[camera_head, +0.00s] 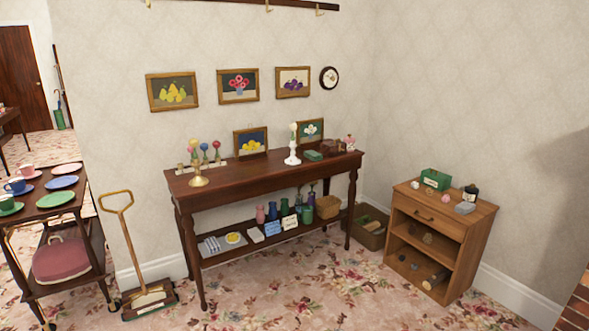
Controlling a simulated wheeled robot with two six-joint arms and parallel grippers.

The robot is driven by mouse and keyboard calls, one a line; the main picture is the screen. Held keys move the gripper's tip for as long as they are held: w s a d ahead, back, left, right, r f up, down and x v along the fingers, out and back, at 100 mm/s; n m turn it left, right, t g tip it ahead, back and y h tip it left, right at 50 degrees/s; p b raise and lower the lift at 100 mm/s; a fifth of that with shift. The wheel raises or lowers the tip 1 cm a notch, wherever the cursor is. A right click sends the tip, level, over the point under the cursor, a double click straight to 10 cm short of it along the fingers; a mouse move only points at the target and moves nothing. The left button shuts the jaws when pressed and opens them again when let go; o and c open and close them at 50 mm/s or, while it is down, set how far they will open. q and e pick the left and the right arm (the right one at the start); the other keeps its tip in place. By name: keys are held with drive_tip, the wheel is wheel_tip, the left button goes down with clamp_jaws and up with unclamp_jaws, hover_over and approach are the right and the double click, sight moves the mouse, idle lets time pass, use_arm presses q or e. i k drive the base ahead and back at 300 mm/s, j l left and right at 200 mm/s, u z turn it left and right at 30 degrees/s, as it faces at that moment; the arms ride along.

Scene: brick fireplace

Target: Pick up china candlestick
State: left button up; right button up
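A white candlestick (292,157), which looks like the china one, stands upright on the dark wooden side table (262,175), right of the table's middle. A pale candle (293,131) appears to stand in its top. Neither of my grippers shows in this view.
Small framed pictures (250,142), a green box (313,155) and a brown box (331,147) sit near the white candlestick. A carpet sweeper (148,299) and trolley (48,209) stand left, a cabinet (435,233) right. The front carpet is clear.

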sight(293, 160)
drive_tip(key=i+l, duration=0.2)
drive_tip(key=i, duration=0.25)
drive_tip(key=i+l, duration=0.25)
drive_tip(key=i, duration=0.2)
drive_tip(key=i+l, duration=0.2)
drive_tip(key=i, duration=0.25)
drive_tip(key=i+l, duration=0.25)
drive_tip(key=i, duration=0.2)
